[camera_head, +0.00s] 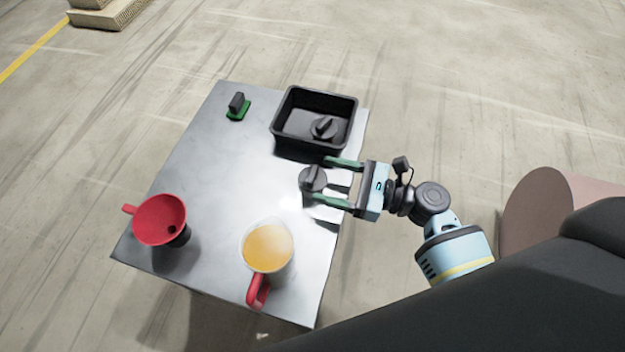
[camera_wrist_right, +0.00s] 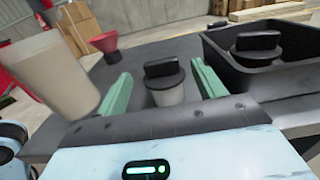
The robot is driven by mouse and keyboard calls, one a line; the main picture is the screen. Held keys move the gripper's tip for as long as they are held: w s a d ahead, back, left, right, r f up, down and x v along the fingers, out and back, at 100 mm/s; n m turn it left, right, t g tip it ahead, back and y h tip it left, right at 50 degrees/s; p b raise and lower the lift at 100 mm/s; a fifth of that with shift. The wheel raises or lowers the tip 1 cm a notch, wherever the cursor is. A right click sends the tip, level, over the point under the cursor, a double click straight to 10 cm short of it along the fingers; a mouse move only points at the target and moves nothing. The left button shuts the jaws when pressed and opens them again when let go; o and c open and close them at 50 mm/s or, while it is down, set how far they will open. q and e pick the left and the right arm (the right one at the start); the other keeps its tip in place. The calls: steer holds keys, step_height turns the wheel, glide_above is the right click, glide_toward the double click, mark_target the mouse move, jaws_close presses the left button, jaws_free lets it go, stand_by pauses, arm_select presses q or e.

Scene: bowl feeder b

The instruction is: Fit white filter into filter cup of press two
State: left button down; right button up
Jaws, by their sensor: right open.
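My right gripper (camera_head: 321,178) is open, with its two green fingers on either side of a small item with a black knobbed lid (camera_head: 312,178). In the right wrist view this item shows a whitish body (camera_wrist_right: 166,96) under the black lid, upright between the fingers (camera_wrist_right: 160,72), with gaps on both sides. I cannot tell for sure whether it is the white filter or where press two is. A similar black knobbed piece (camera_head: 323,127) is in the black bin. A red funnel-shaped cup (camera_head: 158,215) stands at the table's left. My left gripper is out of view.
The black bin (camera_head: 289,103) stands at the table's far right. A pale mug with orange contents (camera_head: 267,248) and a red handle is near the front. A green piece with a black grip (camera_head: 238,108) is far left. The table's middle (camera_head: 220,170) is clear.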

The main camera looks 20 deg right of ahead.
mark_target(316, 175)
steer(key=b+x, duration=0.1)
steer(key=x, duration=0.3)
steer(key=shift+w, duration=0.2)
steer(key=c, duration=0.9)
steer(key=shift+c, duration=0.9)
